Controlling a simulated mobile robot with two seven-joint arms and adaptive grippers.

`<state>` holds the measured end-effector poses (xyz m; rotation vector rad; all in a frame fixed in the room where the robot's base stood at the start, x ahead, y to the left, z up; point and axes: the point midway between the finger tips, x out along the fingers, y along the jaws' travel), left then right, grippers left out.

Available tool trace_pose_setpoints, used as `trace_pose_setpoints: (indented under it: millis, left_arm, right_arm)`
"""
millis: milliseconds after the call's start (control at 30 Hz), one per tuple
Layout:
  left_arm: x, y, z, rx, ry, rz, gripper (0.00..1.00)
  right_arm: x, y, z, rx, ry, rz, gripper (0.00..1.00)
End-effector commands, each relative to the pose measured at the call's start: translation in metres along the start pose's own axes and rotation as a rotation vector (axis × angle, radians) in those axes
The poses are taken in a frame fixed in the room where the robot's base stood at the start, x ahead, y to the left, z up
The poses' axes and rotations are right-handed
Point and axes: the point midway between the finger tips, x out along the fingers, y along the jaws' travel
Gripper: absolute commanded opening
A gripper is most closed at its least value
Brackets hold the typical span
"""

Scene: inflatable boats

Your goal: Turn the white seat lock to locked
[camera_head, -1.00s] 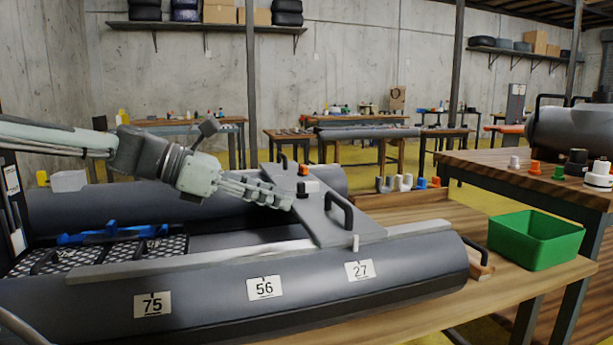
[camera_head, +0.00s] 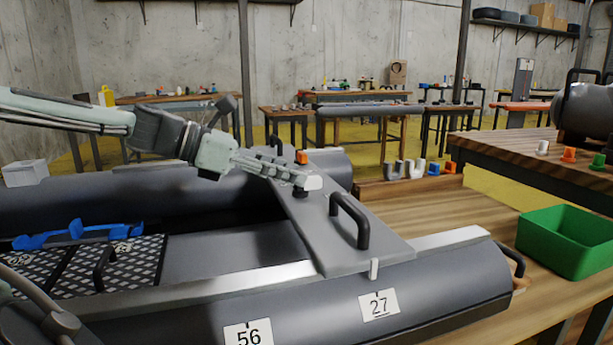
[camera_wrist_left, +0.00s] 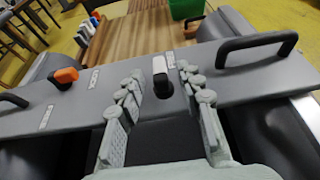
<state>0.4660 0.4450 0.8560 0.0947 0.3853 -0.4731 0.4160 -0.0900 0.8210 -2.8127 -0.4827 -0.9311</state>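The white seat lock (camera_head: 312,182) has a white handle on a black base and sits on the grey seat board (camera_head: 345,235) across the boat. It also shows in the left wrist view (camera_wrist_left: 159,66), with its black base towards me. My left gripper (camera_head: 292,180) reaches in from the left, just above the board. In the left wrist view my left gripper (camera_wrist_left: 160,80) is open, its fingers on either side of the lock, with small gaps visible. Whether either finger touches it is unclear. An orange lock (camera_head: 301,157) sits farther back on the same board. My right gripper is out of view.
A black handle (camera_head: 350,218) rises from the board right of the lock. The grey boat tube (camera_head: 440,285) carries number labels. A green bin (camera_head: 570,240) stands on the wooden table at right. White, blue and orange parts (camera_head: 418,169) stand behind.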

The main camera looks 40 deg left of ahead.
Motion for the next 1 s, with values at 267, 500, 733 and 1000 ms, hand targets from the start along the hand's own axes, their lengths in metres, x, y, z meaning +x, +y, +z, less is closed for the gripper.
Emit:
trace_pose_setpoints:
  millis: [267, 500, 733, 1000]
  left_arm:
    - [0.036, 0.0, -0.001, -0.002, 0.001, -0.001, 0.36]
    - [0.042, 0.001, 0.0, -0.001, -0.001, 0.002, 0.36]
    - [0.042, 0.001, 0.0, -0.001, -0.001, 0.002, 0.21]
    - [0.041, 0.0, 0.0, -0.001, -0.001, 0.001, 0.0]
  right_arm:
    - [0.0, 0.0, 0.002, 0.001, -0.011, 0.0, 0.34]
    - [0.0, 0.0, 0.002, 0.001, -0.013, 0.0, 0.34]
    - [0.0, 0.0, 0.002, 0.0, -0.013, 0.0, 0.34]
    - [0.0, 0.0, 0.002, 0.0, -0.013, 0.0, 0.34]
